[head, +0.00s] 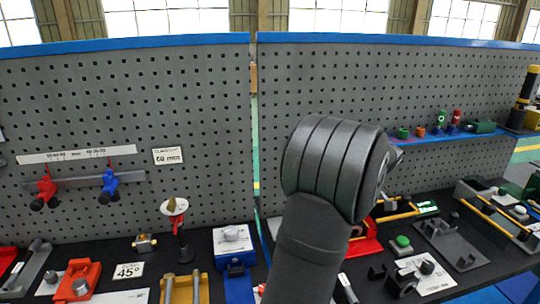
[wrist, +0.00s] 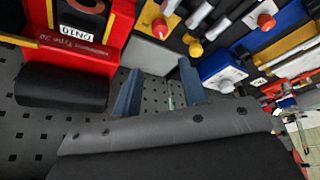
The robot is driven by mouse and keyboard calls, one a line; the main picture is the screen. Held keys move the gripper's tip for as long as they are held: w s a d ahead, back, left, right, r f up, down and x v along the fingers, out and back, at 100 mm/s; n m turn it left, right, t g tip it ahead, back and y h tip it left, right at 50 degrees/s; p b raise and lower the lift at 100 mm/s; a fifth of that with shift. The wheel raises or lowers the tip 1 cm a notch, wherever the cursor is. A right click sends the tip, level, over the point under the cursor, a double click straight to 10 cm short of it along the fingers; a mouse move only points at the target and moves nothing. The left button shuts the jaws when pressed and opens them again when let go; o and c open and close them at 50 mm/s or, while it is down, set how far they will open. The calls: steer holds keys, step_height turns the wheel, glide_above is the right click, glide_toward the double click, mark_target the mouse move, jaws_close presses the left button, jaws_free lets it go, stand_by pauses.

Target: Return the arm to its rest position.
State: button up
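My arm (head: 325,210) rises from the bottom of the head view, its thick dark joint in front of the pegboard. The end of the arm is mostly hidden behind that joint in the head view. In the wrist view, the two blue-grey fingers of my gripper (wrist: 160,88) stand apart with a clear gap between them. Nothing is held; the perforated panel and a grey-white block show behind the gap.
A grey pegboard (head: 130,90) stands behind a dark bench crowded with fixtures. A red clamp (head: 82,280), a blue block (head: 234,258) and a green-button box (head: 402,242) lie there. A red housing marked DN10 (wrist: 92,32) is close to the fingers in the wrist view.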

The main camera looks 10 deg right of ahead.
steer(key=x, duration=1.6)
steer(key=shift+w, duration=0.1)
